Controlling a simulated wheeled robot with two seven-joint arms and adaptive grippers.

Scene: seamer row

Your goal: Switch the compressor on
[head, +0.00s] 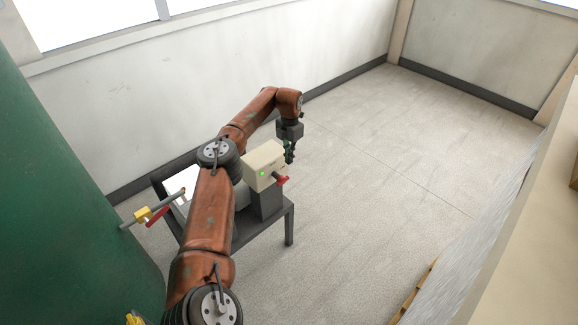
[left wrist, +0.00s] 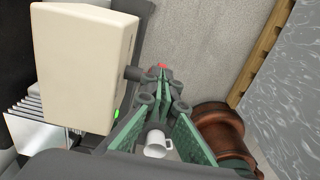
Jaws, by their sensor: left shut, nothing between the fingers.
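The compressor's beige switch box (head: 263,165) sits on a dark stand, with a small lit green lamp (head: 262,174) on its face and a red handle (head: 282,180) sticking out low on its right side. My left gripper (head: 289,157) is shut and empty, pointing down just beyond the box's right side. In the left wrist view the beige box (left wrist: 85,60) fills the upper left, beside my shut fingers (left wrist: 162,78). A bit of red (left wrist: 162,66) shows just past the fingertips; the rest is hidden. I cannot tell whether they touch it. My right gripper is out of view.
A large green tank (head: 70,190) stands at the left, with a yellow fitting (head: 142,215) and a red lever (head: 158,216). Open floor (head: 400,150) lies right of the stand.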

